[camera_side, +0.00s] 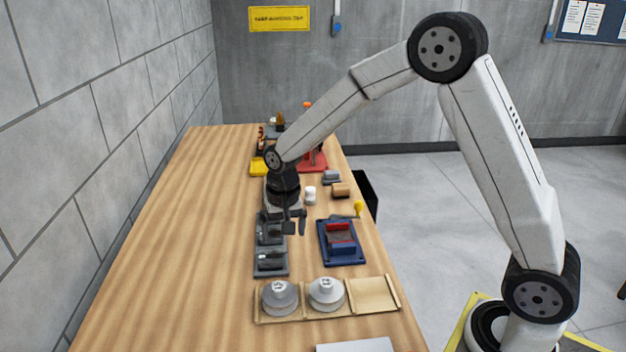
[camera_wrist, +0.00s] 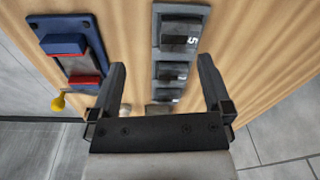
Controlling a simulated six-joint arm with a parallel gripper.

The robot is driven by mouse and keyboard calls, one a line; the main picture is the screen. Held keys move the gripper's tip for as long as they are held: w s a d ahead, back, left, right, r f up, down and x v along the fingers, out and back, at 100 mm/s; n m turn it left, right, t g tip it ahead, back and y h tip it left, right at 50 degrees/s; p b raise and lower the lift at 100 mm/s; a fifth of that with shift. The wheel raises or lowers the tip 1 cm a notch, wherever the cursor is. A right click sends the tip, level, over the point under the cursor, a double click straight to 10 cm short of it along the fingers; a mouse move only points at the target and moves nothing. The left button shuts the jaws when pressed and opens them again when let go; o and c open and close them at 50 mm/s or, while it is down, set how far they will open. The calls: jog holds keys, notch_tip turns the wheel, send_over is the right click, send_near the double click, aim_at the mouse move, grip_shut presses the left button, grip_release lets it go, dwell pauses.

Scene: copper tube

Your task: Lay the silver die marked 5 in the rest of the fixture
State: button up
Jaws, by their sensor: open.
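The die marked 5 (camera_wrist: 181,38) sits in the end pocket of a grey rack (camera_wrist: 202,11); it looks dark grey with a white digit. In the side view this die (camera_side: 270,256) is in the rack's near pocket. The fixture (camera_side: 342,258) is a blue base with a red block and a blue block, right of the rack; it also shows at left in the wrist view (camera_wrist: 97,31). My gripper (camera_side: 296,225) is open, pointing down over the rack's farther part. In the wrist view its fingers (camera_wrist: 163,68) are apart with nothing held between them.
A wooden tray (camera_side: 373,294) with two grey round pieces (camera_side: 280,298) lies nearer the camera. A yellow-knobbed handle (camera_side: 358,208) is at the fixture's far end. A white cylinder, brown block and red stand are farther back. The table's left side is clear.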

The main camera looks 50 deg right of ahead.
jog(key=m, duration=0.2)
send_over(270, 256)
jog(key=shift+f+g, duration=0.3)
jog(key=shift+f, duration=0.35)
jog(key=shift+f, duration=1.3)
jog(key=shift+s+f, duration=0.1)
jog(key=shift+f, duration=2.5)
grip_shut()
